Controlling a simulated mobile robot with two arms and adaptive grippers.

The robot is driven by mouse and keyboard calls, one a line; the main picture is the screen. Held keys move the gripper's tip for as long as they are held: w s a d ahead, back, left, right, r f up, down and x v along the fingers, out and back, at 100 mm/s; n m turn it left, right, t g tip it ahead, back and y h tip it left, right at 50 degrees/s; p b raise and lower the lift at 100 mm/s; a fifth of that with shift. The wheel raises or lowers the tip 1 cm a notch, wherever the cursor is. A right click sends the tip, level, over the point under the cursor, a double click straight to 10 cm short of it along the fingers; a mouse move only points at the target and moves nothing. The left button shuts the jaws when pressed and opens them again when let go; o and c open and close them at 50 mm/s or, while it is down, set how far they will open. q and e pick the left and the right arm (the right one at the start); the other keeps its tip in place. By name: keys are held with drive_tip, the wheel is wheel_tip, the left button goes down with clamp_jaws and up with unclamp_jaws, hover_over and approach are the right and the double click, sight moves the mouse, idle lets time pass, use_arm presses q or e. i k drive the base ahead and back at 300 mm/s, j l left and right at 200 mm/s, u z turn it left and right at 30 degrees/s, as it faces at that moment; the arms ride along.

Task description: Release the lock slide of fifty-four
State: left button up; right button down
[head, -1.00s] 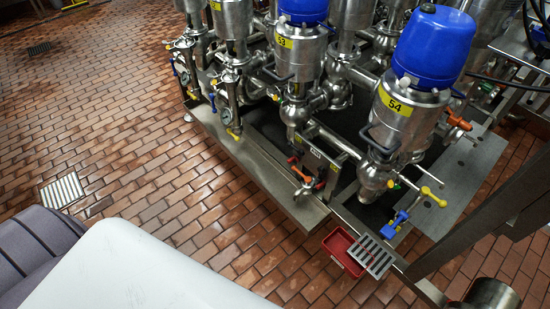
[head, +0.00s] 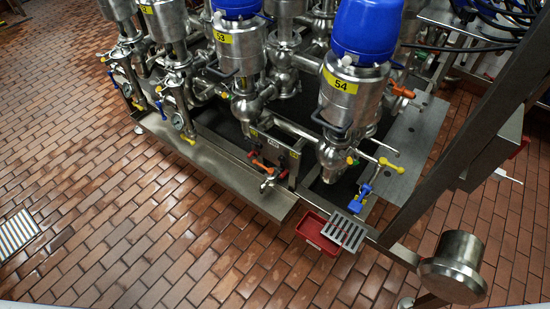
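Valve fifty-four (head: 345,90) stands at the upper right of the head view, a steel body with a blue cap and a yellow "54" label (head: 340,81). Around its lower part I see a yellow-ended handle (head: 390,165), a blue part (head: 361,196) hanging low, and an orange handle (head: 401,90) at its right. I cannot tell which of these is the lock slide. Neither of my grippers is in view.
Valve fifty-three (head: 238,45) stands to the left. A red tray (head: 308,232) and a grey grate (head: 344,231) lie in front of valve fifty-four. A steel post (head: 470,130) and a steel cylinder (head: 455,265) stand at the right. The tiled floor (head: 130,230) at left is open.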

sight(286, 171)
drive_tip(key=i+j, duration=0.1)
drive_tip(key=j, duration=0.35)
drive_tip(key=i+j, duration=0.1)
drive_tip(key=j, duration=0.35)
drive_tip(key=i+j+z, duration=0.1)
drive_tip(key=j, duration=0.35)
drive_tip(key=i+j, duration=0.1)
drive_tip(key=j, duration=0.35)
